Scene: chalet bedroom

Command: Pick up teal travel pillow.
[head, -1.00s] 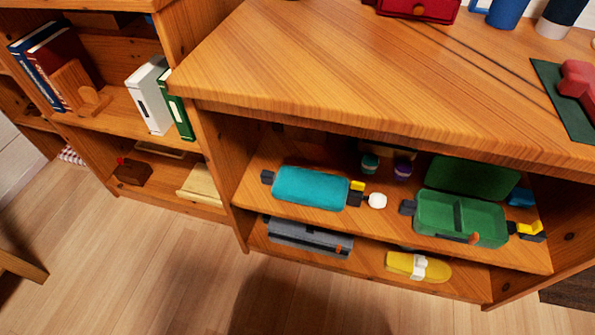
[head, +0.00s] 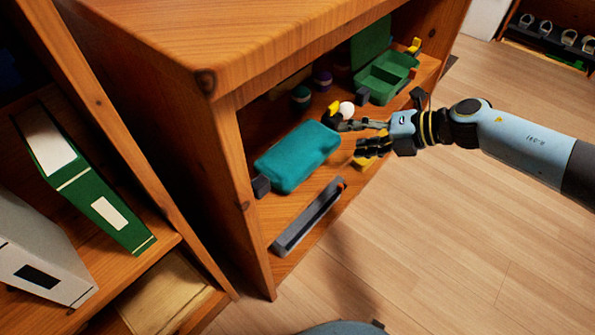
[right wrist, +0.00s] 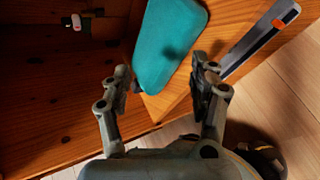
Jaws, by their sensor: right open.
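The teal travel pillow (head: 298,156) lies on the upper shelf of the low wooden cabinet. It also shows in the right wrist view (right wrist: 172,40), ahead of the jaws and apart from the palm, its near end between or just beyond the fingertips. My right gripper (head: 345,137) reaches in from the right at the pillow's right end, with its jaws apart. In the right wrist view the fingers (right wrist: 165,80) are spread with nothing held. Whether a finger touches the pillow is unclear. My left gripper is out of view.
A dark block (head: 261,187) sits at the pillow's left end. A white ball-like item (head: 347,109) and a green open case (head: 385,78) are behind the gripper. A grey long case (head: 308,216) lies on the shelf below. The cabinet top (head: 230,30) overhangs the shelf. Floor at right is clear.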

